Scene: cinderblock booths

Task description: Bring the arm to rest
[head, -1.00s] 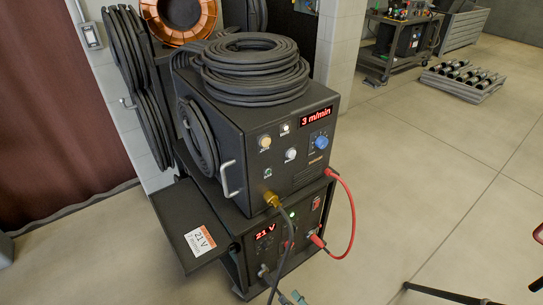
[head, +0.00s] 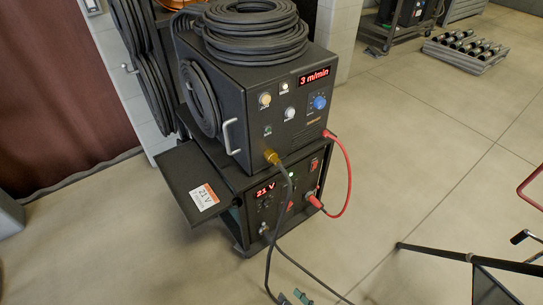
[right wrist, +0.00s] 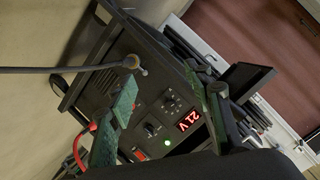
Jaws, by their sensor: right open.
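My right gripper (head: 293,297) shows only by its greenish fingertips at the bottom edge of the head view. It is open and empty, in front of the welding machine and apart from it. In the right wrist view its two green fingers (right wrist: 168,108) stand apart, with the machine's front panel between and behind them. The black two-box welding machine (head: 262,130) has red displays reading "3 m/min" on the upper box and "21 V" on the lower. My left gripper is not in view.
A side shelf (head: 185,175) with a "21 V" card (head: 204,197) juts left. A black cable (head: 268,255) and a red cable (head: 349,185) hang in front. A dark-framed stand (head: 470,258) is at lower right. A rack of cylinders (head: 466,50) sits beyond open floor (head: 420,150).

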